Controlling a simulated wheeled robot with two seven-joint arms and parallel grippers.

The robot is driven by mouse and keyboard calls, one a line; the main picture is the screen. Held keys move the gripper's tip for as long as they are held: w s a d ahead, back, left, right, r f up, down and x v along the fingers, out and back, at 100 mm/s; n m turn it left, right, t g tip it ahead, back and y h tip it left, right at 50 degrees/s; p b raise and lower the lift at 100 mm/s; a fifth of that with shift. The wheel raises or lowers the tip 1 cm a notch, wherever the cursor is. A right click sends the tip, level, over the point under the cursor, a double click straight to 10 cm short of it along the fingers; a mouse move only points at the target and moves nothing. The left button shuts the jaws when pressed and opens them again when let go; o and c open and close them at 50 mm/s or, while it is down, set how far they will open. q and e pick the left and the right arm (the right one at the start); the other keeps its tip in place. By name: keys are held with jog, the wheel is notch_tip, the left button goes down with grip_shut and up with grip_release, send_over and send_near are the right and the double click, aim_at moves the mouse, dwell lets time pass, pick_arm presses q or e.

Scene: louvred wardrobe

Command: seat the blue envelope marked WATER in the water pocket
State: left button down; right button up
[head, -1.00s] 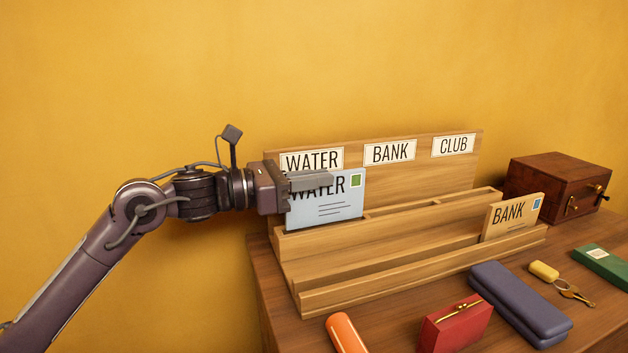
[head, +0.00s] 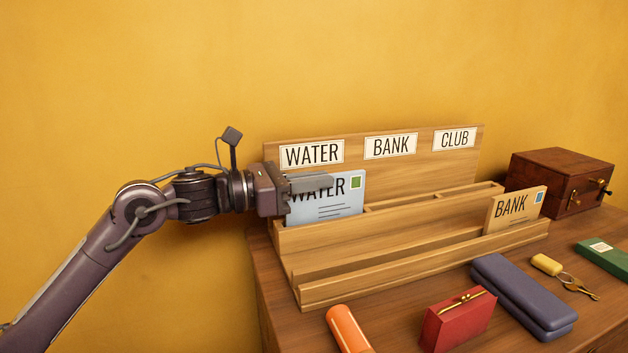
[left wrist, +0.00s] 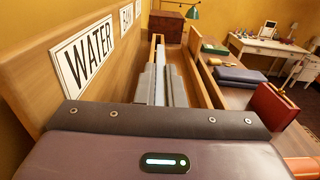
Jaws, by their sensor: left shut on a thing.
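The blue envelope marked WATER (head: 344,206) stands upright in the head view, its lower part hidden behind the front wall of the leftmost pocket, under the WATER label (head: 312,153). My left gripper (head: 318,183) is shut on the envelope's upper left part and covers some of its lettering. In the left wrist view the gripper's fingers (left wrist: 159,84) hold the envelope edge-on between the rack's back board and a front rail. The wooden rack (head: 390,238) has BANK and CLUB labels to the right. I cannot see whether the envelope touches the pocket floor. My right gripper is not in view.
A BANK envelope (head: 515,208) stands in the rack's front ledge at right. A red purse (head: 458,320), a dark blue case (head: 522,297), an orange item (head: 347,329), keys (head: 572,281) and a green item (head: 604,255) lie in front. A wooden box (head: 561,181) stands behind right.

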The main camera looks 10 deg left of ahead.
aim_at(312, 201)
pick_arm(q)
jog(key=shift+f+b, duration=1.5)
jog(key=shift+f, duration=0.15)
jog(key=c, duration=1.8)
grip_release()
jog(key=shift+s+a, duration=0.1)
jog(key=shift+s, duration=0.05)
jog(key=o, duration=0.3)
jog(key=shift+f, duration=0.1)
jog(key=shift+o, duration=0.2)
